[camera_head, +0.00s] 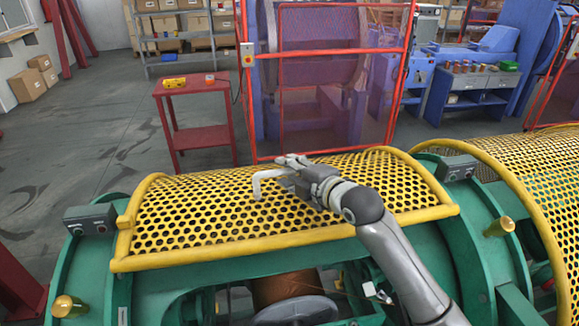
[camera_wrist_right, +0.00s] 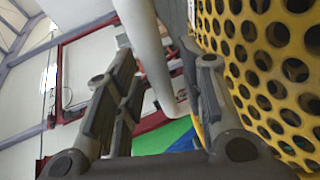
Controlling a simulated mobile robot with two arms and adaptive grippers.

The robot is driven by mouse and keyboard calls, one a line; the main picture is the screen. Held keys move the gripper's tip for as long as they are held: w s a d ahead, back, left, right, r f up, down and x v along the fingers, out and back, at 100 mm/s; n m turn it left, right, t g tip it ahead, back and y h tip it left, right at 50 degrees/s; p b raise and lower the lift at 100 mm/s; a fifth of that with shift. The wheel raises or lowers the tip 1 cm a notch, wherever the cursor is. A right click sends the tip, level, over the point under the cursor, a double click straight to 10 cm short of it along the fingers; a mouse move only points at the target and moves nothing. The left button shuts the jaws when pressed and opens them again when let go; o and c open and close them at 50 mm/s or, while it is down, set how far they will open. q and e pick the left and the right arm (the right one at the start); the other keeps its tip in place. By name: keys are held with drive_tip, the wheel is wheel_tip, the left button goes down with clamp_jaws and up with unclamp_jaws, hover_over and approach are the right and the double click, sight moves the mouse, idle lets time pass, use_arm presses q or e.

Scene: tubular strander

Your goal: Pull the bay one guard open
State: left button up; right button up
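The bay one guard (camera_head: 200,215) is a curved yellow perforated cover with a yellow tube frame, lying over the green machine in the head view. It fills the right side of the right wrist view (camera_wrist_right: 270,65). A pale grey bent bar, seemingly its handle (camera_head: 262,184), stands out by the gripper. My right gripper (camera_head: 292,170) is above the guard's middle. In the right wrist view its fingers are apart, with the pale bar (camera_wrist_right: 150,50) showing between them, closer to the right finger. I cannot tell whether they touch. My left gripper is out of view.
A second yellow guard (camera_head: 545,165) is at the right. Grey boxes (camera_head: 90,219) and brass knobs (camera_head: 70,306) flank the first guard. A red-framed mesh fence (camera_head: 330,85) and a red table (camera_head: 190,105) stand behind. Below the guard's front edge, a reel (camera_head: 290,290) shows.

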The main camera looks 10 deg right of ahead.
drive_tip(key=shift+w+f, duration=0.1)
drive_tip(key=shift+w, duration=0.15)
drive_tip(key=shift+c, duration=0.4)
clamp_jaws()
drive_tip(key=shift+f, duration=0.1)
